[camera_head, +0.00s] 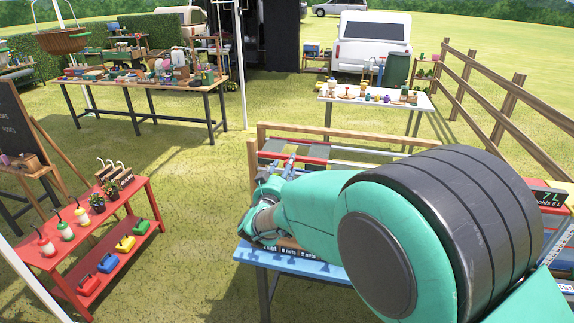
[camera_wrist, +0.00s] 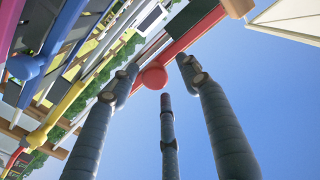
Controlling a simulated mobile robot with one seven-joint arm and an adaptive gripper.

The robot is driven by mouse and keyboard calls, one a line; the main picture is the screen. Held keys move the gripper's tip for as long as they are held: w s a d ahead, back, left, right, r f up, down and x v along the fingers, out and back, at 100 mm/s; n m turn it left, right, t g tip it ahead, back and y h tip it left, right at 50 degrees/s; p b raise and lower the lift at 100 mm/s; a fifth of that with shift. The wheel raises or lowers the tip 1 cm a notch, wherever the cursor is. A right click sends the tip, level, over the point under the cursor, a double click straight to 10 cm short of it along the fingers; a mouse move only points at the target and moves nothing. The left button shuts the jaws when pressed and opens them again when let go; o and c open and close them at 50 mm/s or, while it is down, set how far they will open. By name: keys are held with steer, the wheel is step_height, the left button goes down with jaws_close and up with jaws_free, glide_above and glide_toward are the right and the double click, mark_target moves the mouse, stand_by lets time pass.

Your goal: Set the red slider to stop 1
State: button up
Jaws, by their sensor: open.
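The red slider's round knob (camera_wrist: 152,77) shows in the wrist view on a red rail (camera_wrist: 192,38). My gripper (camera_wrist: 163,84) is open, its three dark fingers spread around the line of sight to the knob. No finger visibly closes on the knob, and I cannot tell how far off it is. In the head view my gripper (camera_head: 287,166) is in front of a red-edged rack (camera_head: 300,147), small and partly hidden by my arm. The red knob and its stop marks cannot be made out there.
A blue knob (camera_wrist: 25,67) and a yellow knob (camera_wrist: 38,137) sit on neighbouring rails in the wrist view. A blue table (camera_head: 300,262) with a labelled strip lies below my arm. A red shelf (camera_head: 130,190) stands at left; grass between is clear.

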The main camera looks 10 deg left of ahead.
steer(key=s, duration=0.9)
steer(key=shift+s, duration=0.4)
steer(key=shift+r, duration=0.1)
steer(key=w+d+r+n+g+y, duration=0.1)
steer(key=d+r+g+y, duration=0.25)
steer(key=d+r, duration=0.45)
steer(key=s+d+r+n+g+y, duration=0.1)
steer(key=s+d+r+g, duration=0.15)
steer(key=s+d, duration=0.55)
steer(key=s+d+f+m+g+h, duration=0.1)
steer(key=s+d+f+g+h, duration=0.1)
steer(key=s+d, duration=1.1)
steer(key=s+d+f+m+g+h, duration=0.1)
steer(key=s+d+f+g, duration=0.3)
steer(key=s+d, duration=0.8)
steer(key=s+h, duration=0.1)
steer(key=s, duration=0.2)
steer(key=shift+s+d+f, duration=0.3)
steer(key=shift+s+d, duration=0.1)
